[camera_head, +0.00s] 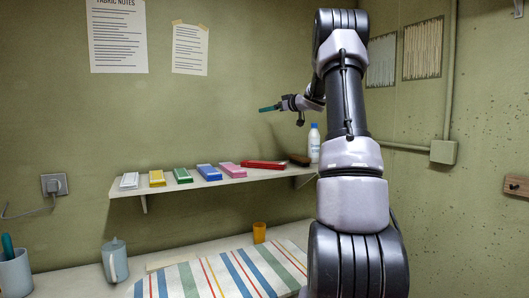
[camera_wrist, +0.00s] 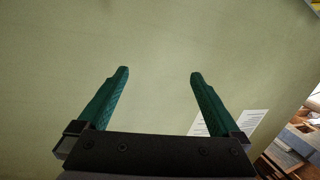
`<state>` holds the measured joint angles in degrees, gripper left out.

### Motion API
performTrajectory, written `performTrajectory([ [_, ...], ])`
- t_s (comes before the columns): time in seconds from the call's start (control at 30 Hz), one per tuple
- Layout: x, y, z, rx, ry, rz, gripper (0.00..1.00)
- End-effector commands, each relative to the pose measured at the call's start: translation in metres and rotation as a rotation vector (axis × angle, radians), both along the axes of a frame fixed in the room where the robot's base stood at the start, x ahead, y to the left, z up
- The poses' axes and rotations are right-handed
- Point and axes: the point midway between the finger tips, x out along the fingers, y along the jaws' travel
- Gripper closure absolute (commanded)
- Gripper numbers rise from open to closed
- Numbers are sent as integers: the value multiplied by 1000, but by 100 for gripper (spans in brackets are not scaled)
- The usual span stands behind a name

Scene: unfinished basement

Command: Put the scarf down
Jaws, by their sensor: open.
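My gripper (camera_head: 268,108) is raised in front of the green wall, above the shelf. In the wrist view its two teal fingers stand wide apart with nothing between them (camera_wrist: 158,74). No piece is plainly a scarf. A long red piece (camera_head: 263,165), perhaps folded cloth, lies on the shelf below my gripper, well apart from it. A striped cloth (camera_head: 220,277) lies flat on the table below the shelf. My arm hides its right end.
The shelf (camera_head: 215,185) also holds a row of white, yellow, green, blue and pink flat pieces, a dark brush-like thing (camera_head: 299,159) and a white bottle (camera_head: 314,144). A yellow cup (camera_head: 259,232) and a grey-blue jug (camera_head: 115,262) stand on the table.

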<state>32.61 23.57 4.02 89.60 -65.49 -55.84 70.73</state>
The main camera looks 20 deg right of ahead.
Motion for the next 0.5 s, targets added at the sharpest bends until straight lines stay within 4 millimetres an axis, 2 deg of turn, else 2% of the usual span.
performTrajectory([
  [0.03,-10,17,30,10,-30,-80,0],
  [0.1,-28,30,58,32,-47,-200,0],
  [0.17,-48,41,73,57,-43,-299,0],
  [0.23,-79,52,83,91,-16,-405,0],
  [0.37,-150,77,75,165,100,-564,0],
  [0.47,-214,103,49,229,237,-638,0],
  [0.5,-241,115,35,256,304,-654,0],
])
